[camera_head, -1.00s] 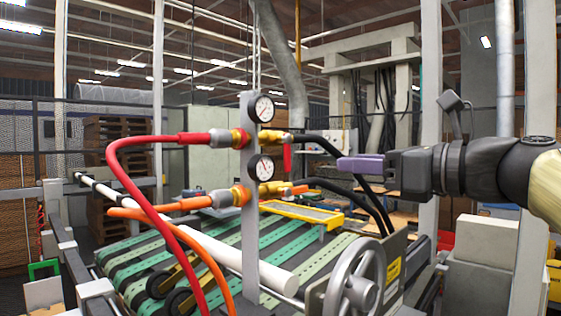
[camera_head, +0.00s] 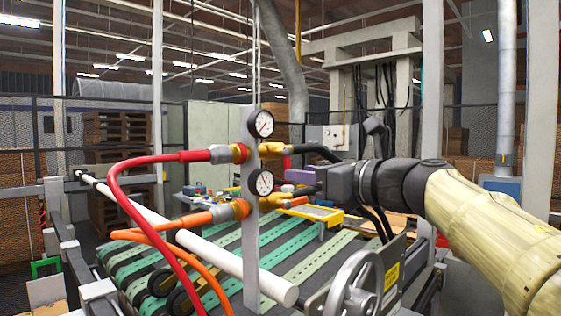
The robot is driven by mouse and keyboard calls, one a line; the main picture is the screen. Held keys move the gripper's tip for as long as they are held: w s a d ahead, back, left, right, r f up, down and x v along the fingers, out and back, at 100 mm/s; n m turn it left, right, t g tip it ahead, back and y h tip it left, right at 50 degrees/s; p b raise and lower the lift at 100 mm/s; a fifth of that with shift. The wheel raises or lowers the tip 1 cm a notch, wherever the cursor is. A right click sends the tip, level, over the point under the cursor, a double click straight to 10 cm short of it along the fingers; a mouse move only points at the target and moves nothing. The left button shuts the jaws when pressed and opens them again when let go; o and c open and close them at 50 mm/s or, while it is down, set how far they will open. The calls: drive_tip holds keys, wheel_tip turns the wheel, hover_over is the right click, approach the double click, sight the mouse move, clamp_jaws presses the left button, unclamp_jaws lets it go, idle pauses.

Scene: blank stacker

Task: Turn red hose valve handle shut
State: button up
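The red hose (camera_head: 140,162) runs into a brass fitting (camera_head: 239,153) on the upper part of a grey post. The red valve handle (camera_head: 287,161) hangs down on the right side of the post, beside the upper gauge (camera_head: 261,123). Its lower end is partly hidden by my gripper. My gripper (camera_head: 297,176) has purple fingers that point left, at the handle's lower end. I see the fingers from the side, so I cannot tell how far apart they are, or whether they touch the handle.
An orange hose (camera_head: 195,220) joins the post lower down, by a second gauge (camera_head: 262,182). Black hoses (camera_head: 319,151) leave to the right, close to my gripper. A handwheel (camera_head: 357,285) and a white roller (camera_head: 230,262) stand below.

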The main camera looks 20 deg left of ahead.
sight(287, 166)
drive_tip(key=p+x, duration=0.2)
drive_tip(key=x, duration=0.4)
drive_tip(key=shift+w+a, duration=0.2)
drive_tip(key=shift+a, duration=0.2)
clamp_jaws()
